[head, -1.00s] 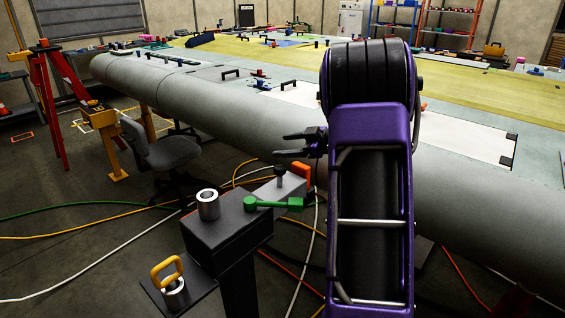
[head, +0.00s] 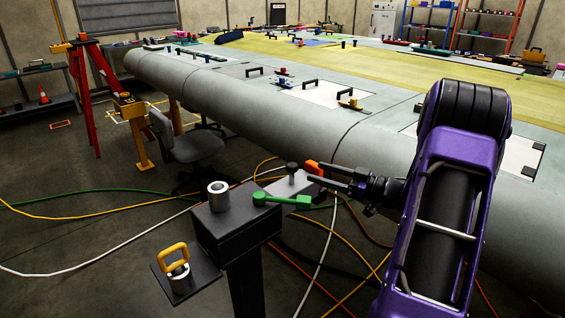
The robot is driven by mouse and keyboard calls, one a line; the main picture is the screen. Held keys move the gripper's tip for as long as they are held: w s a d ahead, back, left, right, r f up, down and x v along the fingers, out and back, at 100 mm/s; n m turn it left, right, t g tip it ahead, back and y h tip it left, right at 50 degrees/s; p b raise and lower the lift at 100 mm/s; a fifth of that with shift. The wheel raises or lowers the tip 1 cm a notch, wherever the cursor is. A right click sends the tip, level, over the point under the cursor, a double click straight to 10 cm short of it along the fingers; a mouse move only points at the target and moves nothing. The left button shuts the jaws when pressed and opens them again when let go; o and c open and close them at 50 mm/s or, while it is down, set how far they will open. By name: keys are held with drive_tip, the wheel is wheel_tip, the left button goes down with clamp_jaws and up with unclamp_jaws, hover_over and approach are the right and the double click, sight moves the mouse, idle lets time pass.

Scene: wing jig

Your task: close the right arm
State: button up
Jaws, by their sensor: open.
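A dark post stand (head: 235,222) stands in the middle front. A grey swing arm (head: 291,187) extends right from its top, with a black knob (head: 292,168) on it and an orange end piece (head: 313,167). A green lever (head: 282,201) lies along the near side of the arm. My gripper (head: 314,176) comes in from the right, open, its fingers pointing left. Its upper finger overlaps the orange end piece in the picture; I cannot tell whether they touch. Nothing shows held in the jaws.
A silver bush (head: 218,194) stands on the post top, and a yellow-handled pin (head: 174,262) sits on a lower shelf. The large wing (head: 270,115) runs close behind. A chair (head: 185,148) stands left. Cables (head: 120,208) cross the floor.

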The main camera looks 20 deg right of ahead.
hover_over(283, 180)
drive_tip(key=shift+a, duration=0.1)
drive_tip(key=shift+s, duration=0.1)
clamp_jaws()
idle(0.4)
idle(1.1)
